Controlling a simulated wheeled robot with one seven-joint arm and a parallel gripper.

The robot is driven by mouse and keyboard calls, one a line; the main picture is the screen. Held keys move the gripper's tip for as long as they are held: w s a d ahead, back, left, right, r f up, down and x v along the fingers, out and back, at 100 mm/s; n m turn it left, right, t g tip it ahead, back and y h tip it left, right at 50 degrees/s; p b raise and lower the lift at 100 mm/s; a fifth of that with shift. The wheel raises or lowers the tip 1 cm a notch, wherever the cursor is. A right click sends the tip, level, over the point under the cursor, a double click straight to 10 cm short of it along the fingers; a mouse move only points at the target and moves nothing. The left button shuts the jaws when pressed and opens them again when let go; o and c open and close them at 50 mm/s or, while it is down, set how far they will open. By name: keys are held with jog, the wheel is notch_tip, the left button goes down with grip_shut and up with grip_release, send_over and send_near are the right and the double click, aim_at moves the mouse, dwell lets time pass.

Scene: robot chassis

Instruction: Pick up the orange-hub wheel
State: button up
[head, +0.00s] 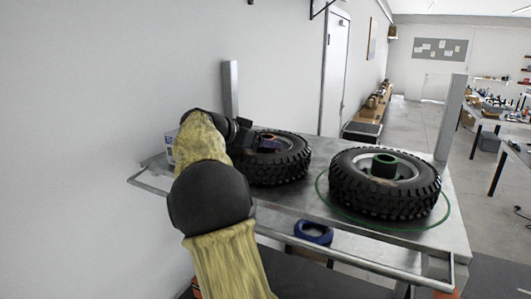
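A black-tyred wheel (285,169) lies flat on the metal table, left of centre. Its hub shows only in part, with small orange-brown and purplish bits, because my arm and gripper cover its left side. My gripper (263,143) is at the hub in the middle of this wheel. The fingers are small and dark here, so I cannot tell whether they are open or shut, or whether they touch the hub.
A second black wheel with a green hub (384,165) lies to the right inside a thin green ring outline (420,228) on the metal table (300,205). A blue ring-shaped object (313,232) sits below the table's front edge. A post (451,118) stands at the table's right rear.

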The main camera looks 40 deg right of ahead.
dwell(0.3)
grip_shut()
jog(key=shift+d+r, duration=0.15)
jog(key=shift+r, duration=0.05)
jog(key=a+f+b+v, duration=0.1)
jog(key=f+b+v, duration=0.2)
jog(key=b+v, duration=0.5)
jog(key=shift+f+v, duration=0.35)
jog(key=shift+v, duration=4.85)
jog(key=shift+a, duration=0.1)
